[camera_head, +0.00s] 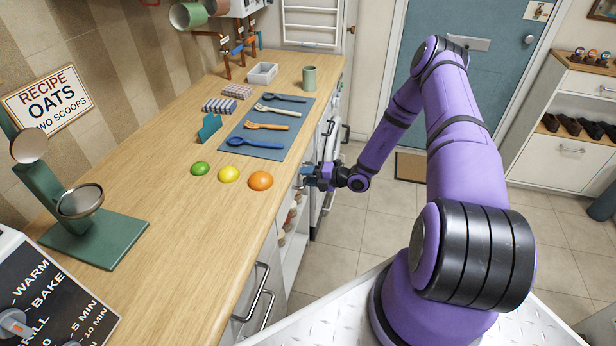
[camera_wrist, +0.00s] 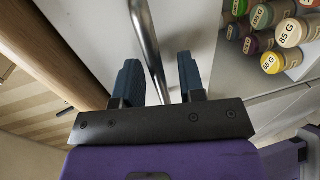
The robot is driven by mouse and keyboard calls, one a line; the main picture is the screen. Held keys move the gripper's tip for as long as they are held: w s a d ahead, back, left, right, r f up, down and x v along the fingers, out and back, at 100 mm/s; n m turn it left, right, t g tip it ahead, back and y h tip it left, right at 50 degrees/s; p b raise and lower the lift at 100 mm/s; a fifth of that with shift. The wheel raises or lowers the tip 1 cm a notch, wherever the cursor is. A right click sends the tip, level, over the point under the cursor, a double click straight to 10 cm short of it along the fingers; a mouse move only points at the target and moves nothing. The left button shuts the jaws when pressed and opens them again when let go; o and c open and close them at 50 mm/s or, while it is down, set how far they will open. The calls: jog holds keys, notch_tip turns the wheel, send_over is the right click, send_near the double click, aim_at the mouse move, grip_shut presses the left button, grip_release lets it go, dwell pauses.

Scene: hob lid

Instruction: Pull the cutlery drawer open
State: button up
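My gripper (camera_head: 318,176) is at the counter's front side, low beside the white cabinet fronts. In the wrist view my gripper (camera_wrist: 160,80) is open, with one dark blue finger on each side of a metal bar handle (camera_wrist: 147,40). Gaps show between the handle and the fingers, so it is not gripped. The handle is on a pale drawer front (camera_wrist: 90,28), which I take to be the cutlery drawer; no label shows. In the head view this front is mostly hidden by my gripper and the counter edge. I cannot see inside any drawer.
Spice jars (camera_wrist: 290,33) stand in an open niche beside the handle. On the wooden counter (camera_head: 190,255) lie a blue mat (camera_head: 285,125) with cutlery and a green, a yellow and an orange fruit (camera_head: 260,181). Another cabinet handle (camera_head: 255,290) is nearer.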

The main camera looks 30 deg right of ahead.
grip_shut()
jog(key=shift+s+d, duration=0.1)
jog(key=f+v, duration=0.3)
jog(key=v, duration=1.5)
jog(key=s+f+v, duration=0.1)
jog(key=f+v, duration=0.2)
jog(key=v, duration=1.5)
jog(key=shift+d+f, duration=0.35)
jog(key=shift+d, duration=0.05)
grip_release()
jog(key=v, duration=1)
jog(key=shift+s+d, duration=0.25)
